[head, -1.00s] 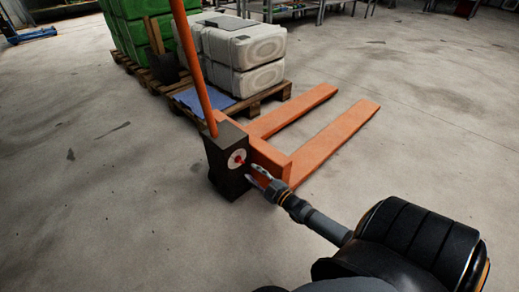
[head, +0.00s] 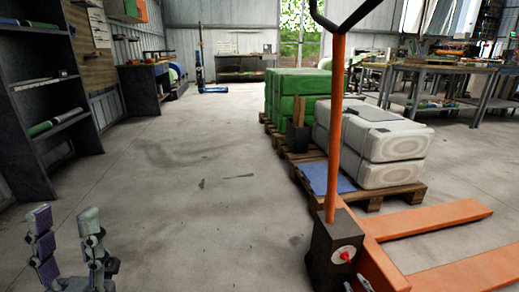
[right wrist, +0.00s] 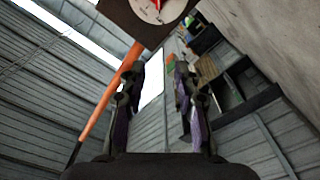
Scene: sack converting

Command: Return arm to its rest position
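My left gripper (head: 65,218) stands at the lower left of the head view, its two fingers upright, apart and empty. My right gripper (head: 356,284) shows only its tips at the bottom edge, just below the red knob on a white disc (head: 344,255) on the dark housing of the orange pallet jack (head: 451,217). In the right wrist view the right gripper's fingers (right wrist: 159,70) are apart with nothing between them. The disc (right wrist: 157,8) shows beyond the fingertips at the top. I cannot tell whether the tips touch the housing.
White sacks (head: 375,145) and green sacks (head: 290,92) lie on wooden pallets (head: 372,200) behind the jack. A dark shelf (head: 35,95) stands at the left wall. Workbenches (head: 440,72) stand at the back right. The concrete floor left of the jack is clear.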

